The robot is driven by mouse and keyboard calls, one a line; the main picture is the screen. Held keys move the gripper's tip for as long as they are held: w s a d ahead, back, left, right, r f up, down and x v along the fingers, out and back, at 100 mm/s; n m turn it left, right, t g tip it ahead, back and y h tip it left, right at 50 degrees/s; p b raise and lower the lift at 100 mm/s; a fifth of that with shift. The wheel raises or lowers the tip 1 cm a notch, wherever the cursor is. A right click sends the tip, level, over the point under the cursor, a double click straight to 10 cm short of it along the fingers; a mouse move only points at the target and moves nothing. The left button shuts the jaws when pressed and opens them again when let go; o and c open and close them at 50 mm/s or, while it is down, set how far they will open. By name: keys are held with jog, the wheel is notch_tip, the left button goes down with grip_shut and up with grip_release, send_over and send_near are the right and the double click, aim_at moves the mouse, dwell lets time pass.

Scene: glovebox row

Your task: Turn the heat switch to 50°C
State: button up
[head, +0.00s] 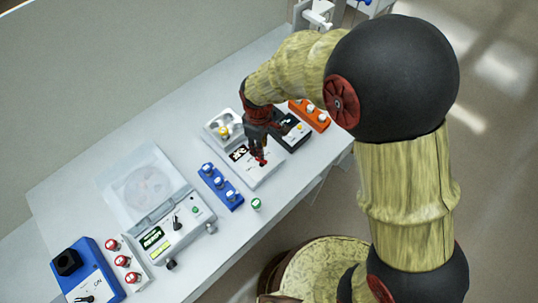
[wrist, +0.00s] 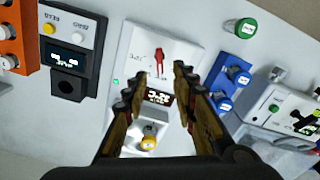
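The heat unit is a white box (wrist: 189,51) with a red switch (wrist: 160,57) and a dark display (wrist: 159,97) with light digits too small to read surely. Small dark markings lie beside the switch. In the head view the white box (head: 268,175) sits on the table below my gripper (head: 258,150), and its red switch (head: 262,160) shows by the fingertips. In the wrist view my gripper (wrist: 161,74) is open, its fingers apart over the display, tips near the switch's lower end. Whether a finger touches the switch, I cannot tell.
A black device (head: 294,129) and an orange block (head: 310,114) stand beyond the unit. A blue block with white-capped vials (head: 220,187) and a green-capped vial (head: 256,204) stand nearby. A balance-like unit (head: 188,227) and a blue box (head: 99,269) are at lower left.

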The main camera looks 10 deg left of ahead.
jog(key=shift+a+f, duration=0.15)
jog(key=shift+f, duration=0.15)
jog(key=shift+w+f, duration=0.1)
jog(key=shift+f, duration=3.5)
jog(key=c, duration=0.3)
jog(key=c, duration=0.4)
grip_shut()
